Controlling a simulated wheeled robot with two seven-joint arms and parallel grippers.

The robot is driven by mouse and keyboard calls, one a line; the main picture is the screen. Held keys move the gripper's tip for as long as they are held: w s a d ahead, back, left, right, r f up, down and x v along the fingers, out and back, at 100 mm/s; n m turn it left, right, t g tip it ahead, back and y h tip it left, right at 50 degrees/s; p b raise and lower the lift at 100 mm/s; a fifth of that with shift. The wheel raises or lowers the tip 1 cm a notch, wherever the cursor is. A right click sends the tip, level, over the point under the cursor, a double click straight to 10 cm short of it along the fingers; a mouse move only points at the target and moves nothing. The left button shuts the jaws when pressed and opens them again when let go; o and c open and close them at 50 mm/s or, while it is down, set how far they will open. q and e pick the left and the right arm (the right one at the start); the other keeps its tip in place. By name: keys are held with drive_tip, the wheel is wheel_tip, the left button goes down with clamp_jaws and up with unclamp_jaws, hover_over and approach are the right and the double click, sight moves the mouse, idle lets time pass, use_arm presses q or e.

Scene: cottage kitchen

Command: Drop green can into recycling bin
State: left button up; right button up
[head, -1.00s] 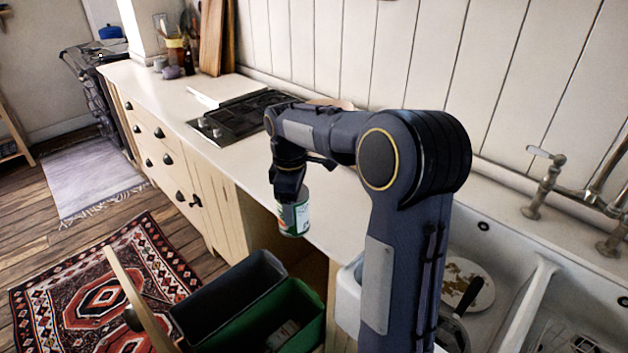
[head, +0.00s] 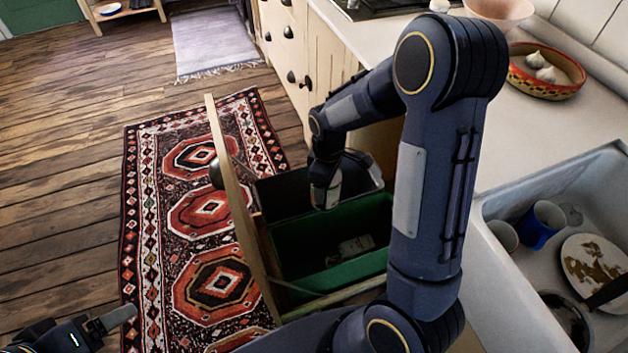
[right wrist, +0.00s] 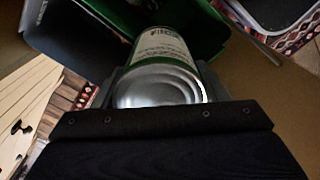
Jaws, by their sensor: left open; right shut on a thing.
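The green can (right wrist: 165,65) is between the fingers of my right gripper, its metal end towards the camera in the right wrist view. In the head view, my right gripper (head: 328,195) is shut on it and hangs low over the pull-out bins, near the border between the two; the can is mostly hidden there. The green bin (head: 376,262) holds a small pale item (head: 356,246). It also shows beyond the can in the right wrist view (right wrist: 208,28). My left gripper (head: 108,332) is open and empty at the lower left, over the floor.
A dark grey bin (head: 285,192) stands behind the green one. The wooden drawer front (head: 240,210) stands pulled out over the patterned rug. At right, the sink (head: 505,285) holds cups and a dirty plate (head: 592,260). A bowl with garlic (head: 545,75) sits on the counter.

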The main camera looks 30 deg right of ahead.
drive_tip(key=s+d+f+n+b, duration=0.1)
drive_tip(key=d+f+n+b, duration=0.2)
drive_tip(key=f+b, duration=0.6)
drive_tip(key=s+d+f+n+b, duration=0.1)
drive_tip(key=d+f+n+b, duration=0.3)
drive_tip(key=f+b, duration=0.6)
drive_tip(key=f+n, duration=0.1)
drive_tip(key=n, duration=0.1)
drive_tip(key=shift+s+f+n, duration=0.2)
drive_tip(key=shift+s+n, duration=0.1)
drive_tip(key=shift+s, duration=0.1)
drive_tip(key=o, duration=1)
wheel_tip(320, 180, up, 8)
drive_tip(key=p, duration=0.3)
